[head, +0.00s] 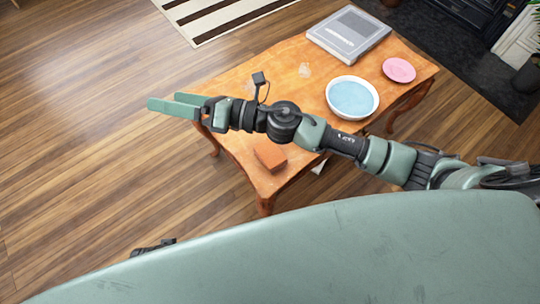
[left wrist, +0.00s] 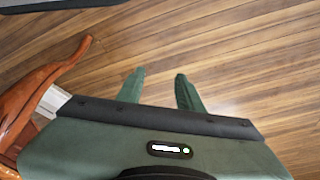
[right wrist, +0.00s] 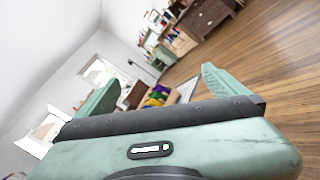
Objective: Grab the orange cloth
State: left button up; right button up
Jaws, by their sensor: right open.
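The orange cloth (head: 270,155) looks like a small folded block lying on the near end of the wooden table (head: 300,88). My right arm crosses the table above it in the head view. My right gripper (head: 168,102) is past the table's left edge, over the floor, apart from the cloth. It is open and empty, and its spread fingers also show in the right wrist view (right wrist: 160,90). My left gripper (left wrist: 160,88) is open and empty in the left wrist view, pointing over the wooden floor, with a table leg at the left.
A blue-and-white bowl (head: 352,97), a pink plate (head: 399,70) and a grey boxy item (head: 349,34) stand farther back on the table. A striped rug (head: 215,15) lies beyond. The floor at the left is clear.

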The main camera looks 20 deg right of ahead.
notch_tip(320, 180, down, 5)
jog(key=s+n+g, duration=0.2)
jog(key=n+g, duration=0.3)
jog(key=n, duration=0.3)
jog(key=n+g+h, duration=0.6)
jog(key=n+h, duration=0.4)
jog(key=h, duration=0.2)
send_near(270, 153)
notch_tip(270, 153, down, 3)
jog(key=x, duration=0.3)
jog(key=b+x, duration=0.1)
jog(key=x, duration=0.2)
jog(key=shift+s+a+f, duration=0.15)
jog(key=shift+s+a, duration=0.1)
jog(key=shift+a, duration=0.3)
jog(key=shift+a+f, duration=0.15)
jog(key=shift+f, duration=0.15)
jog(key=c, duration=1.1)
pick_arm(q)
jog(key=s+x, duration=0.1)
jog(key=x, duration=0.4)
jog(key=shift+s+a+f, duration=0.3)
jog(key=shift+s+f, duration=0.2)
jog(key=shift+f, duration=0.05)
pick_arm(e)
jog(key=shift+r, duration=0.15)
